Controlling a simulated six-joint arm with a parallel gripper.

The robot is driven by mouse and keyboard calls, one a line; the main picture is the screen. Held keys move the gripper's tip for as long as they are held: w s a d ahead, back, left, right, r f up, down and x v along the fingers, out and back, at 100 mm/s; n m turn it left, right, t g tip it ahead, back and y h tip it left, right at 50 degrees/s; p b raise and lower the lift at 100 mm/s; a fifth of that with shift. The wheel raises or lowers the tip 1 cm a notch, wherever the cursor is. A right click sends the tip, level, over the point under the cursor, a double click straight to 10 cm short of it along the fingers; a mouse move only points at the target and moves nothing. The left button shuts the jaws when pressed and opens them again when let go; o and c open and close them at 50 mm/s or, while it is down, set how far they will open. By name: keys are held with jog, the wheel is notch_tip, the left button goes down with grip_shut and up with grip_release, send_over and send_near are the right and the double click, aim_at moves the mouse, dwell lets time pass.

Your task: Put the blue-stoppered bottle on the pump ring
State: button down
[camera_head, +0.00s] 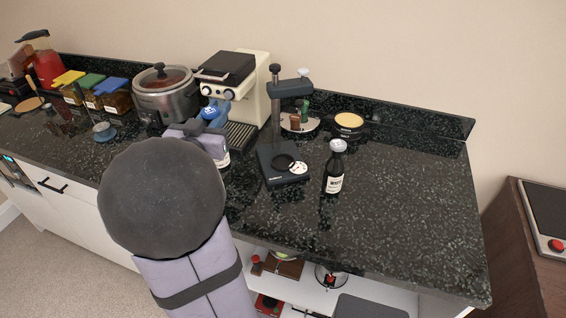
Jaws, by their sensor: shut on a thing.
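My gripper (214,127) is shut on the blue-stoppered bottle, left of the pump stand. The bottle's blue stopper (209,111) shows above the fingers, and part of its pale label (223,161) shows below them. My gripper and arm hide most of the bottle, and I cannot tell whether its base touches the counter. The pump ring (284,161) is a dark round ring on the black base of the pump stand (277,177), beside a small white dial (299,168). Nothing stands on the ring. A post and overhanging head (290,88) rise behind it.
A dark bottle with a white top (334,172) stands just right of the pump base. A cream coffee machine (250,85) and a steel cooker (165,95) stand behind my gripper. The counter's right side (415,190) is clear.

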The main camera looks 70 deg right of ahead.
jog(key=s+a+f+m+g, duration=0.35)
jog(key=s+f+g, duration=0.2)
jog(key=s, duration=0.45)
jog(key=s+d+p, duration=0.1)
jog(key=d+p, duration=0.1)
jog(key=d, duration=0.7)
jog(key=s+d+f+p, duration=0.1)
jog(key=s+d+p, duration=0.1)
jog(key=d, duration=0.7)
jog(key=shift+s+f+p, duration=0.15)
jog(key=shift+f+p, duration=0.05)
jog(key=shift+p, duration=0.3)
jog(key=shift+f, duration=0.15)
jog(key=shift+f+b, duration=0.15)
jog(key=shift+b, duration=0.15)
jog(key=c, duration=1.5)
grip_release()
jog(key=shift+c, duration=0.2)
